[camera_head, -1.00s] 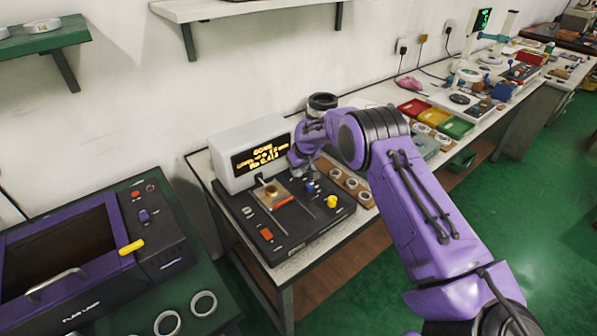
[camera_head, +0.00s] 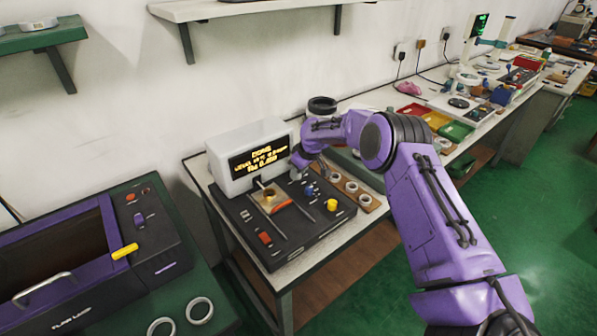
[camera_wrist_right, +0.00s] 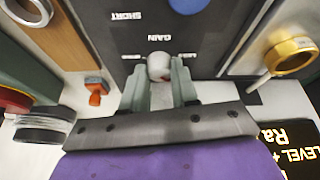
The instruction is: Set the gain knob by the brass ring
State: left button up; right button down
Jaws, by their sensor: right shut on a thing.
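The black tester panel (camera_head: 275,250) stands on the bench, with a white-cased display (camera_head: 258,160) in yellow text at its back. The brass ring (camera_head: 269,195) sits in the holder on the panel; in the right wrist view a brass ring (camera_wrist_right: 290,50) shows at the right edge. My right gripper (camera_wrist_right: 160,78) is down at the panel, its fingers shut on the pale, rounded gain knob (camera_wrist_right: 159,64) by the upside-down word GAIN. In the head view the purple wrist hides most of the right gripper. My left gripper is not in view.
A blue knob (camera_head: 309,190) and a yellow knob (camera_head: 331,204) stand on the panel. A wooden strip with several rings (camera_head: 351,187) lies to the right. A dark round part (camera_head: 322,104) is behind the arm.

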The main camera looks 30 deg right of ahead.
jog(key=c, duration=0.9)
grip_release()
jog(key=shift+d, duration=0.1)
jog(key=shift+o, duration=0.2)
jog(key=b+v, duration=0.1)
jog(key=v, duration=0.9)
jog(key=shift+r+b, duration=0.2)
jog(key=shift+b, duration=0.15)
jog(key=shift+s, duration=0.1)
